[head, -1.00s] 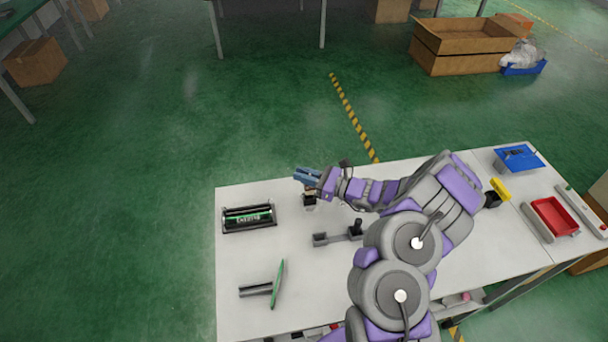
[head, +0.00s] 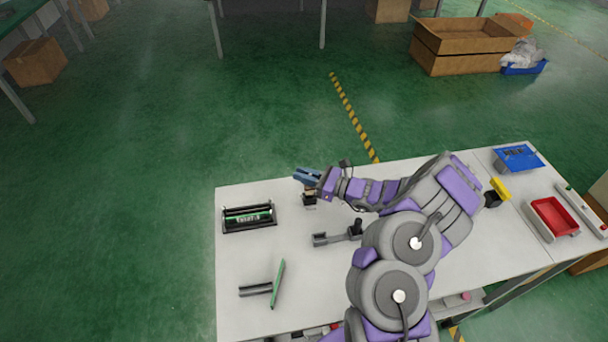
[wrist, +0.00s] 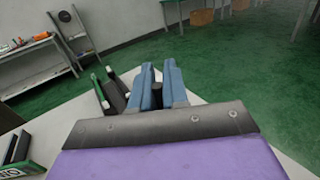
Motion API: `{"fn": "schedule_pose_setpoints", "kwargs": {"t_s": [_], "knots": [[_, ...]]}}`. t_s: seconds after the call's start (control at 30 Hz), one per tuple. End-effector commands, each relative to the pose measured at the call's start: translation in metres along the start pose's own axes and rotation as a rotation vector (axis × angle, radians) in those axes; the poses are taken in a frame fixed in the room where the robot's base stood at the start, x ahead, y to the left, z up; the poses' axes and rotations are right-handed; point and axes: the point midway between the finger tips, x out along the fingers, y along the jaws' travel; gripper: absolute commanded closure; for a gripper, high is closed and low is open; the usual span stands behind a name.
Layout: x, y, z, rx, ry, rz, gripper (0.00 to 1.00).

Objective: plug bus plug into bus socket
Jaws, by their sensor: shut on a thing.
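My gripper (head: 306,175), with blue fingers, is at the far side of the white table, left of the middle. In the wrist view, its fingers (wrist: 158,84) are shut on a small black piece (wrist: 157,89). Just below the fingers in the head view is a small dark block with a tan part (head: 309,199). I cannot tell whether the black piece belongs to this block, or which is the bus plug or bus socket. The fingers and wrist hide part of the contact.
A black frame with a green lettered bar (head: 249,217) stands at left. A grey fixture with a black upright knob (head: 338,236) lies nearer. A grey bar (head: 254,290) and tilted green strip (head: 278,284) are at front left. A red tray (head: 553,217) sits at right.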

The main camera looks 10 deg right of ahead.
Motion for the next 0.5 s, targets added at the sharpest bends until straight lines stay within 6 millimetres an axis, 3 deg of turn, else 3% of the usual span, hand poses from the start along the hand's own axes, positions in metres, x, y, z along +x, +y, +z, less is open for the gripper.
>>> {"fn": "schedule_pose_setpoints", "kwargs": {"t_s": [0.5], "knots": [[0.000,0.000,-0.012,0.000,0.000,0.000,1.00]]}}
